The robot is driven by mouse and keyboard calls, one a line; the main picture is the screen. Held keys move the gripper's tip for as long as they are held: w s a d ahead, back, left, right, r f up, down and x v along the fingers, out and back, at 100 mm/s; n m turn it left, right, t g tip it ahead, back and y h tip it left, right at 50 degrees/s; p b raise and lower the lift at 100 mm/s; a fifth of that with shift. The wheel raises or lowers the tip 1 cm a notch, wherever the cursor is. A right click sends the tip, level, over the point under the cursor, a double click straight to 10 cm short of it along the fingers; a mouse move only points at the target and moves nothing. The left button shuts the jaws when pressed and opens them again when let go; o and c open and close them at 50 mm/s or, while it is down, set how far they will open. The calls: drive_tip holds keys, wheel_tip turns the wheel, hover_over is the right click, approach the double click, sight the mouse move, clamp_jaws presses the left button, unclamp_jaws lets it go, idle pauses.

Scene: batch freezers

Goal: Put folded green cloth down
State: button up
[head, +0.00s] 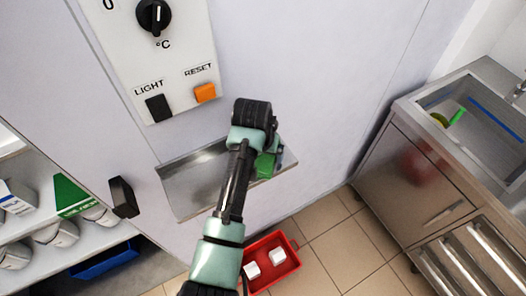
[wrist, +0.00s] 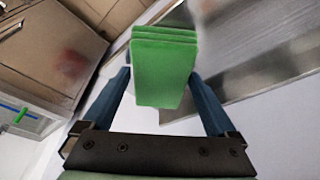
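The folded green cloth (wrist: 163,70) is a stacked, layered block between the two fingers of my gripper (wrist: 160,76) in the wrist view. The fingers sit close against its two sides, and it appears gripped. In the head view the cloth (head: 265,164) is partly hidden behind my gripper (head: 268,150). It appears by the right end of a steel wall shelf (head: 193,182); I cannot tell if it touches the shelf. The visible part of the shelf is bare, and it also shows in the wrist view (wrist: 265,75).
A control panel with a dial, a black LIGHT button (head: 158,108) and an orange RESET button (head: 205,93) is above the shelf. A red crate (head: 287,262) with white blocks stands on the floor. A steel sink counter (head: 425,140) is at right, stocked shelves at left.

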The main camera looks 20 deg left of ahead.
drive_tip(key=shift+o, duration=0.2)
drive_tip(key=shift+r, duration=0.3)
drive_tip(key=b+v, duration=0.2)
drive_tip(key=v, duration=1)
drive_tip(key=w+d+r+m+t, duration=0.1)
drive_tip(key=w+d+r+t, duration=0.25)
drive_tip(key=r, duration=0.45)
drive_tip(key=w+d+r+t, duration=0.25)
drive_tip(key=r+t, duration=0.25)
drive_tip(key=r, duration=0.4)
drive_tip(key=w+d+r+m+t, duration=0.1)
drive_tip(key=w+d+r+t, duration=0.25)
drive_tip(key=r, duration=0.45)
drive_tip(key=s+d+r+t, duration=0.3)
drive_tip(key=s+r+t, duration=0.3)
drive_tip(key=s+r, duration=0.3)
drive_tip(key=s+d+r+t, duration=0.3)
drive_tip(key=s+r+t, duration=0.3)
drive_tip(key=r, duration=0.9)
drive_tip(key=s, duration=0.3)
drive_tip(key=shift+d+n, duration=0.3)
